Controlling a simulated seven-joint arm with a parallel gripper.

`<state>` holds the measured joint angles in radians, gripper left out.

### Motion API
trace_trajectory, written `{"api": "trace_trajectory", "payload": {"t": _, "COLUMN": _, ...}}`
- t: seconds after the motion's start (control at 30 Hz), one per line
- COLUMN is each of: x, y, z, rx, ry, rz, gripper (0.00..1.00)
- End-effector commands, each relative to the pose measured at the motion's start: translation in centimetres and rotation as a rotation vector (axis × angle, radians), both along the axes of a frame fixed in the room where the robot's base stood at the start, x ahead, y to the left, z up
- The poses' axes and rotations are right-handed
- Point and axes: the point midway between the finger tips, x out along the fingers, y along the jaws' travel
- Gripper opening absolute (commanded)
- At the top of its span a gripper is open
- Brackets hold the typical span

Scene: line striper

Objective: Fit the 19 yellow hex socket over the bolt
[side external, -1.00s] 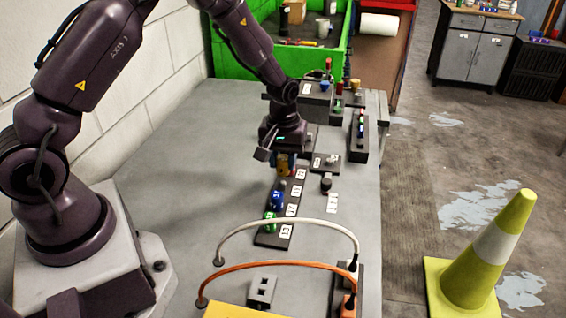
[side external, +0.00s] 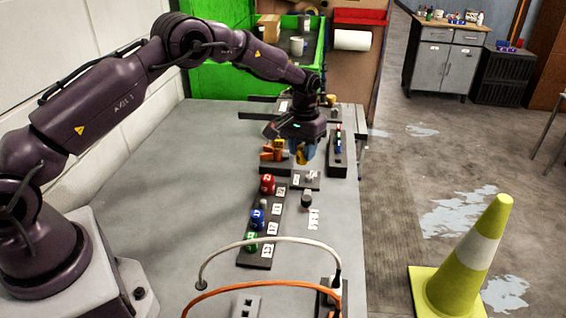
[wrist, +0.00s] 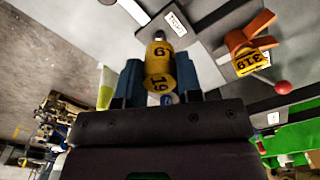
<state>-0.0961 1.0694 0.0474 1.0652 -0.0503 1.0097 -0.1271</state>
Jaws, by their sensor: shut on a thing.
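My gripper (side external: 303,150) is shut on the yellow socket (side external: 301,156) and holds it above the table. In the wrist view the yellow socket (wrist: 159,66), marked 19, sits between the two blue fingers (wrist: 158,84). In the side view a small grey stud, which looks like the bolt (side external: 309,177), stands on a dark plate just below the socket and a little to its right. The socket looks apart from it. In the wrist view a grey round piece (wrist: 150,34) shows beyond the socket; I cannot tell whether it is the bolt.
A black rack (side external: 258,258) holds the red (side external: 267,184), blue (side external: 257,219) and green (side external: 251,240) sockets and a bare peg (side external: 263,204). An orange fixture (side external: 271,151) stands close left of my gripper. A dark knob (side external: 306,199) is in front of the plate. The table's left side is clear.

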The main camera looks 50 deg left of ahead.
Motion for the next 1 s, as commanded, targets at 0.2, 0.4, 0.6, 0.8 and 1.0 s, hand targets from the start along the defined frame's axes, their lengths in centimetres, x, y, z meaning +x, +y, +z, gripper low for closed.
{"api": "trace_trajectory", "payload": {"t": 0.2, "x": 2.3, "y": 0.1, "z": 0.9, "rx": 0.001, "ry": -0.002, "rz": -0.137, "gripper": 0.12}}
{"api": "trace_trajectory", "payload": {"t": 0.4, "x": 2.8, "y": 0.1, "z": 0.9, "rx": 0.002, "ry": -0.001, "rz": -0.175, "gripper": 0.12}}
{"api": "trace_trajectory", "payload": {"t": 0.6, "x": 2.8, "y": 0.1, "z": -0.6, "rx": 0.001, "ry": 0.0, "rz": -0.174, "gripper": 0.12}}
{"api": "trace_trajectory", "payload": {"t": 0.8, "x": 2.8, "y": 0.1, "z": -2.5, "rx": 0.001, "ry": -0.001, "rz": -0.173, "gripper": 0.12}}
{"api": "trace_trajectory", "payload": {"t": 1.0, "x": 2.8, "y": 0.1, "z": -3.9, "rx": 0.001, "ry": -0.002, "rz": -0.172, "gripper": 0.12}}
